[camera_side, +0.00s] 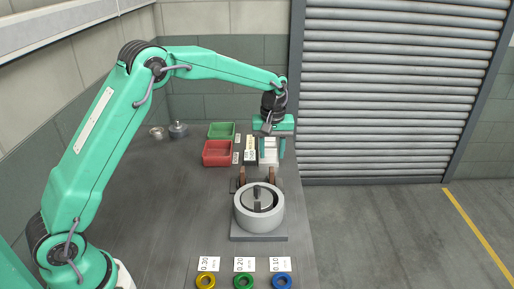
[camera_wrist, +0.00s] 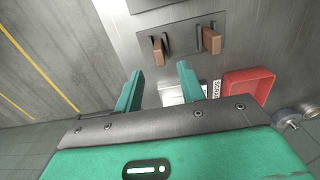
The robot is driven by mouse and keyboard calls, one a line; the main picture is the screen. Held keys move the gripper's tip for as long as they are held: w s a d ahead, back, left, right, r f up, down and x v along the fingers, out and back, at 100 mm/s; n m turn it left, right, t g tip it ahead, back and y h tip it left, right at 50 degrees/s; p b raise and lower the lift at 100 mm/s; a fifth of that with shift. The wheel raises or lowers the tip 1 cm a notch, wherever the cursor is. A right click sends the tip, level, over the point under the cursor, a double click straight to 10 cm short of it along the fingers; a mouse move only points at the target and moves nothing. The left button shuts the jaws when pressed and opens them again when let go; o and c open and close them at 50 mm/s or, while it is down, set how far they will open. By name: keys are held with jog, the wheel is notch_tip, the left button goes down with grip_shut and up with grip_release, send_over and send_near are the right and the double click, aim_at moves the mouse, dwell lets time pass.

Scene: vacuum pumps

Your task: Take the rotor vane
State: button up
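Two brown upright pieces, which look like the vanes, stand on a dark plate behind the pump. In the side view one is at left (camera_side: 242,177) and one at right (camera_side: 271,175). In the wrist view they show as a left brown piece (camera_wrist: 158,52) and a right brown piece (camera_wrist: 211,40), with thin dark uprights beside them. The pump (camera_side: 259,222) is a grey ring with a slotted rotor (camera_side: 247,198) inside. My gripper (camera_side: 269,157) is open and empty, beyond the brown pieces, fingers pointing down. In the wrist view its green fingertips (camera_wrist: 160,70) are well apart.
A red bin (camera_side: 217,153) and a green bin (camera_side: 221,130) stand left of my gripper. White and black items (camera_side: 250,152) lie near its fingers. Yellow, green and blue rings (camera_side: 244,282) lie at the front beside number cards.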

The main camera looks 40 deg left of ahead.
aim_at(272, 169)
jog(key=shift+w+f, duration=0.1)
jog(key=shift+f, duration=4.05)
grip_shut()
